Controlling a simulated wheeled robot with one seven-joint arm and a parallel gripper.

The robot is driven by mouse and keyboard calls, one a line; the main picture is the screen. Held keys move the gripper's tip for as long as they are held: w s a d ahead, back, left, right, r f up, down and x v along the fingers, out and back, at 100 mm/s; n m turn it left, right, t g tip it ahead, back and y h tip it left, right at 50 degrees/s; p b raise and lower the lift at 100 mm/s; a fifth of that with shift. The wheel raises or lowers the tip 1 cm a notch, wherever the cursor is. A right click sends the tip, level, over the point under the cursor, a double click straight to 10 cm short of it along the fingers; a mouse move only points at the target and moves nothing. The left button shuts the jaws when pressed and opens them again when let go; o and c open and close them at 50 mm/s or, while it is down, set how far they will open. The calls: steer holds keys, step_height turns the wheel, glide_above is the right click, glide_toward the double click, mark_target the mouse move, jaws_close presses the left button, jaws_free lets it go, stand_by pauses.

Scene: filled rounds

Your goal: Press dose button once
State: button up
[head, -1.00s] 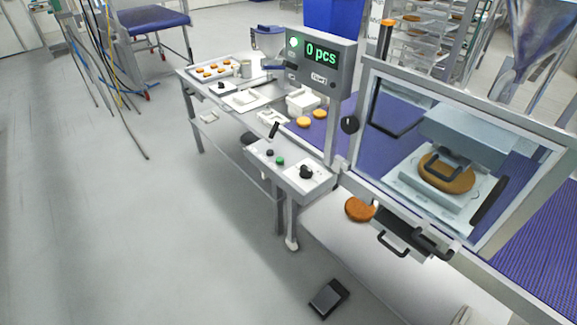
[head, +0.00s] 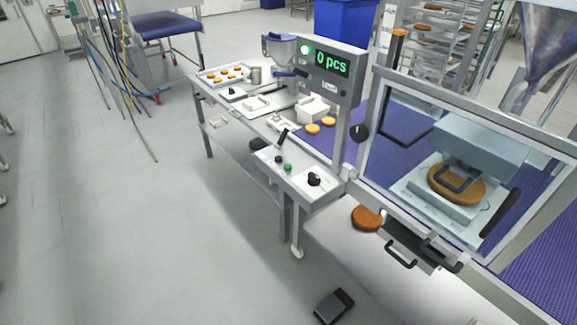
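A grey control panel (head: 297,178) stands on a post beside the conveyor, near the middle of the head view. It carries a green button (head: 287,168), a black button (head: 278,159), a black lever (head: 283,136) and a black rotary knob (head: 314,179). I cannot read any label that says which one is the dose button. A grey display box (head: 327,72) above it shows "0 pcs" in green, with a lit green-white round lamp or button (head: 305,49) at its left. My gripper is not in view.
A framed clear guard (head: 440,160) encloses a press with a brown round at right. A black-handled drawer (head: 410,247) sits below it. A brown round (head: 367,217) lies nearby. A black pedal (head: 333,306) is on the floor.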

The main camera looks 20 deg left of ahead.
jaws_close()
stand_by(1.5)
